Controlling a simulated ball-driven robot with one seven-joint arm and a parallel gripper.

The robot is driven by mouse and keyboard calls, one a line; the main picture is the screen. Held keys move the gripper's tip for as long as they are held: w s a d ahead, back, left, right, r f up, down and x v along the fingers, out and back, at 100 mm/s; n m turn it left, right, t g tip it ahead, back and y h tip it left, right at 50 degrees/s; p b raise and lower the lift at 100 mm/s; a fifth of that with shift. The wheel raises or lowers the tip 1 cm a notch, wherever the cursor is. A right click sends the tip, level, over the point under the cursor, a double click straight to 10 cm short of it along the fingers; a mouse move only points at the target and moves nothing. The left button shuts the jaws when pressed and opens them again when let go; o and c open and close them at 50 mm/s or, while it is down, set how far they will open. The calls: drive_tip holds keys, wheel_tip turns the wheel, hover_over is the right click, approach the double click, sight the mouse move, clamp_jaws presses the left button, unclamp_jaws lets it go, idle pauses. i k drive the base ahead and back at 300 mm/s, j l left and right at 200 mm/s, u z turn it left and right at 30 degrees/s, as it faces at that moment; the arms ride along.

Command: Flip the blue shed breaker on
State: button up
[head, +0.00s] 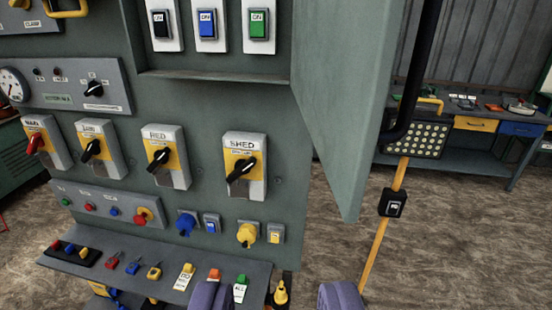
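A blue rocker switch (207,23) in a white plate is in the top row of the cabinet, between a black rocker (161,24) and a green one (257,23). Its small label seems to read ON; I cannot tell its position surely. A rotary switch marked SHED (245,165), with a black handle on a yellow plate, sits lower on the panel. A small blue rocker (211,226) is below, beside a blue plug. My gripper (275,297) shows two purple fingertips at the bottom edge, wide apart, empty, well below the blue rocker.
An open cabinet door (343,100) juts out at right. A sloping shelf (150,272) with padlocks and tags runs below the panel. A yellow pole (380,240) with a black switch box (392,204) stands right. A workbench (470,155) stands behind. Dirt floor shows at right.

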sight(206, 19)
drive_tip(key=l+u, duration=0.2)
drive_tip(key=l, duration=0.35)
drive_tip(key=l+u, duration=0.2)
drive_tip(key=l, duration=0.3)
drive_tip(key=k+l+u, duration=0.2)
drive_tip(key=l, duration=0.35)
drive_tip(key=i+j, duration=0.15)
drive_tip(key=j, duration=0.15)
drive_tip(key=i+j, duration=0.2)
drive_tip(key=j, duration=0.1)
